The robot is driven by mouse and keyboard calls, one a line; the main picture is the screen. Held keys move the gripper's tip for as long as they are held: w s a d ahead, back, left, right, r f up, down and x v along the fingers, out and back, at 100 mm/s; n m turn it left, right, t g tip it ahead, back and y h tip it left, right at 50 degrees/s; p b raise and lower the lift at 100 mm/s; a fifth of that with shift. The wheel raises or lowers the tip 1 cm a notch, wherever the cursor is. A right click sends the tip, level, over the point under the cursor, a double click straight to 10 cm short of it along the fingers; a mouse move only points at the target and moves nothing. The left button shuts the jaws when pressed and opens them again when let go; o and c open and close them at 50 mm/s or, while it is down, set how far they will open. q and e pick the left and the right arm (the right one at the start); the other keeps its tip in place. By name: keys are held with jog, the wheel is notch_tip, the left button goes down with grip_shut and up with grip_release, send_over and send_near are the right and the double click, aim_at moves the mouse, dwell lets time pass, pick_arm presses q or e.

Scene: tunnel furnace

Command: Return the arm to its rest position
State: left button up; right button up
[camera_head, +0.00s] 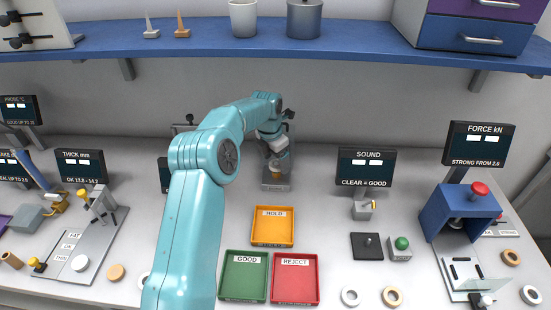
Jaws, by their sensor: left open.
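My left arm reaches in from the lower left, and its teal links rise past the middle of the bench. My left gripper (280,147) is at the far end of the arm, in front of the back wall. It is open, and its fingers are small and partly hidden by the wrist. It is over a grey metal fixture (276,184) at the back of the bench. A small pale round thing shows just below the fingers; I cannot tell whether they touch it. My right gripper is not in view.
An orange HOLD tray (272,241), a green GOOD tray (232,279) and a red REJECT tray (293,260) lie in front. A blue press (447,209) stands right. A blue shelf (350,39) hangs above. Several loose rings lie along the front.

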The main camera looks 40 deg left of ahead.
pick_arm(q)
jog(key=r, duration=0.5)
jog(key=s+r, duration=0.1)
jog(key=r, duration=0.1)
jog(key=shift+r+b, duration=0.2)
jog(key=shift+b, duration=0.15)
jog(key=shift+s, duration=0.1)
